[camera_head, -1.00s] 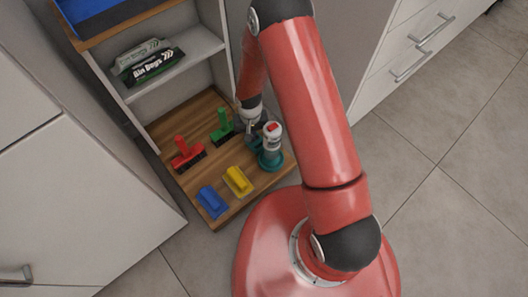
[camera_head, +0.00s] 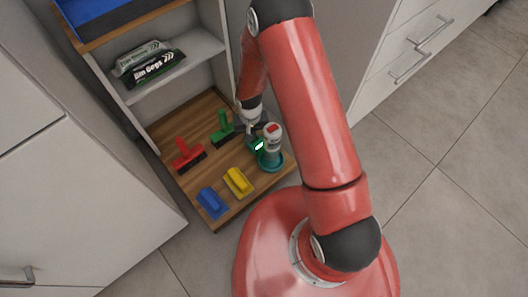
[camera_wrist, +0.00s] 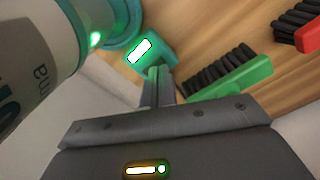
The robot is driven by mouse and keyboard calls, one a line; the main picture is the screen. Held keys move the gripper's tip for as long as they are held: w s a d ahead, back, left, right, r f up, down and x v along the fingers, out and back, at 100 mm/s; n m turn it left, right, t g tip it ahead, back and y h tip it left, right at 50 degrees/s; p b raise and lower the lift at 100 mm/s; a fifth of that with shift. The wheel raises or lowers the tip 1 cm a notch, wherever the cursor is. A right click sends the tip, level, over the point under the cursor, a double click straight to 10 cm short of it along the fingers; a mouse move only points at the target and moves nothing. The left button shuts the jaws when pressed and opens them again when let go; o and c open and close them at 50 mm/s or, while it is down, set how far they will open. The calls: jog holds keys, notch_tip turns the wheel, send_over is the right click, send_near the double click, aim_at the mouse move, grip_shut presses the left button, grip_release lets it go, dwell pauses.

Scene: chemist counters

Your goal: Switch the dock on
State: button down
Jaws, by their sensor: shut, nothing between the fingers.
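The teal dock (camera_head: 273,163) stands on the wooden lower shelf with a white and grey handheld device (camera_head: 273,141) upright on it. The device has a red spot on top. A small panel (camera_head: 259,146) on the dock glows white-green. In the wrist view the lit panel (camera_wrist: 139,51) sits just beyond my fingertips, and a green light (camera_wrist: 95,39) shines on the device at left. My gripper (camera_wrist: 157,73) is shut and empty, its tips at the panel's edge. I cannot tell whether they touch it. In the head view my gripper (camera_head: 254,128) is partly hidden behind the device.
A green brush (camera_head: 223,127) and a red brush (camera_head: 186,154) lie left of the dock. A yellow block (camera_head: 237,181) and a blue block (camera_head: 212,202) lie nearer the front edge. Cabinet walls stand on both sides.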

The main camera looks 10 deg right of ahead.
jog(key=shift+r+p, duration=1.5)
jog(key=shift+r, duration=1.25)
jog(key=shift+r, duration=0.1)
jog(key=s+d+r+t+p, duration=0.1)
jog(key=d+r, duration=0.2)
jog(key=r, duration=0.7)
jog(key=d+r+t+p, duration=0.1)
jog(key=d+r+p, duration=0.1)
jog(key=r, duration=0.7)
jog(key=s+d+r+t+p, duration=0.1)
jog(key=d+r, duration=0.2)
jog(key=r, duration=0.7)
jog(key=s+d+r+t+p, duration=0.1)
jog(key=s+d+r+p, duration=0.1)
jog(key=s+r, duration=0.7)
jog(key=s+d+r+t+p, duration=0.1)
jog(key=s+d+r+p, duration=0.1)
jog(key=s+r, duration=0.7)
jog(key=shift+d+r+m+t+p, duration=0.35)
jog(key=shift+d+r, duration=0.25)
jog(key=shift+d, duration=0.3)
jog(key=c, duration=2.1)
grip_release()
jog(key=shift+s, duration=0.1)
jog(key=shift+c, duration=0.2)
